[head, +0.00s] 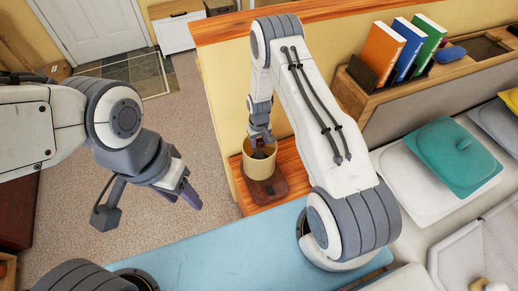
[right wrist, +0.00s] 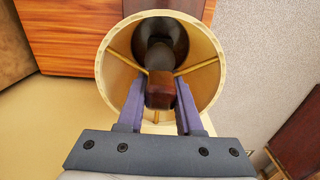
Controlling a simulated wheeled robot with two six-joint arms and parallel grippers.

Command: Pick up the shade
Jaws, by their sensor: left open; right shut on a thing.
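The shade (head: 259,166) is a cream drum with an open top, above a dark brown base (head: 268,191) on the wooden ledge. In the right wrist view the shade (right wrist: 111,68) shows thin spokes inside. A brown block (right wrist: 160,96) sits at its middle, with a dark round part behind it. My right gripper (head: 262,139) reaches into the top of the shade; its purple fingers (right wrist: 160,100) are shut on the block from both sides. I cannot tell whether the shade touches the base. My left gripper (head: 182,193) is open and empty, over the carpet to the left.
A wooden holder (head: 392,92) with orange, blue and green books stands at the upper right. A teal cushion-like item (head: 448,155) lies on a pale seat at the right. A blue surface (head: 220,250) is in front. A low yellow wall stands behind the ledge; carpet lies left.

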